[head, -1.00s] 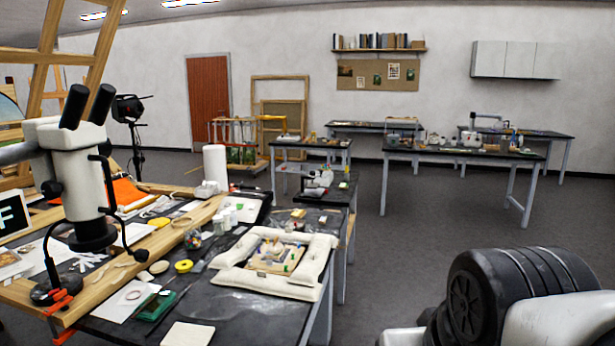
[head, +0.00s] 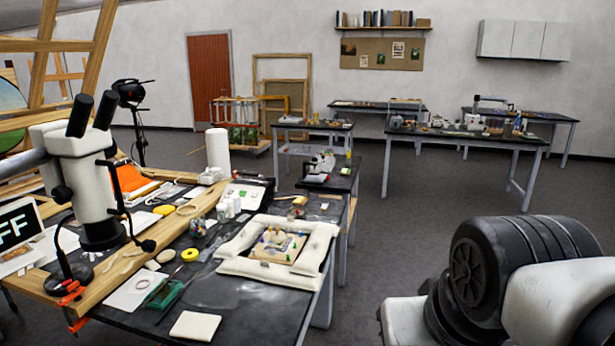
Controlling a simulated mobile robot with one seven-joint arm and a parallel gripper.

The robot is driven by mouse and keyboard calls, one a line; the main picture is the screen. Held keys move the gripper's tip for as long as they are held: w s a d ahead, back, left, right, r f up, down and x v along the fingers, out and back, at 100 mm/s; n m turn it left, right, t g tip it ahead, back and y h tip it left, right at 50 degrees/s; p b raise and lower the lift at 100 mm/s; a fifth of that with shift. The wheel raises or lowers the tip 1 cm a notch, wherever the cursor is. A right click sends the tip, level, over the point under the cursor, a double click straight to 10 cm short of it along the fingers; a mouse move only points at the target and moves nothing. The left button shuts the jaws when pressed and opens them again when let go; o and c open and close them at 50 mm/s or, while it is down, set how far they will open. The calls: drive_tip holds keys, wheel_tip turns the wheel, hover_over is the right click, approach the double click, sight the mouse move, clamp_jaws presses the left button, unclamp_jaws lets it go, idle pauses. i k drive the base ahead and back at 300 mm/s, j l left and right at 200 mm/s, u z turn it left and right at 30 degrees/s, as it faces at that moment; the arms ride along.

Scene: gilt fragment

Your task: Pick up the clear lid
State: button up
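I cannot make out a clear lid for certain in the head view. The near black-topped table (head: 235,297) carries many small items. A clear jar with coloured contents (head: 197,226) stands on it beside small white bottles (head: 229,207). My gripper is out of view; only a black and white part of my arm shows at the lower right.
A padded white frame (head: 280,248) holds a gilt fragment with coloured pegs. A white roll (head: 217,150) stands behind. Open floor lies right of the table; other tables (head: 470,140) stand farther back.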

sight(324, 160)
drive_tip(key=i+l, duration=0.1)
drive_tip(key=l, duration=0.2)
drive_tip(key=i+l, duration=0.1)
drive_tip(key=l, duration=0.2)
drive_tip(key=i+l, duration=0.15)
drive_tip(key=i+l+z, duration=0.15)
drive_tip(key=i+l, duration=0.25)
drive_tip(key=i, duration=0.15)
drive_tip(key=i+l+z, duration=0.2)
drive_tip(key=i+l, duration=0.2)
drive_tip(key=i+z, duration=0.2)
drive_tip(key=i, duration=3.15)
drive_tip(key=i+u, duration=0.25)
drive_tip(key=i, duration=0.2)
drive_tip(key=i+u, duration=0.3)
drive_tip(key=i, duration=0.15)
drive_tip(key=i+l+u, duration=0.25)
drive_tip(key=i, duration=0.2)
drive_tip(key=i+u, duration=0.15)
drive_tip(key=u, duration=0.25)
drive_tip(key=i+u, duration=0.15)
drive_tip(key=u, duration=0.3)
drive_tip(key=i+u, duration=0.15)
drive_tip(key=u, duration=0.25)
drive_tip(key=i+l+u, duration=0.1)
drive_tip(key=u, duration=0.35)
drive_tip(key=i+u, duration=0.25)
drive_tip(key=i+l+u, duration=0.25)
drive_tip(key=k+j, duration=0.1)
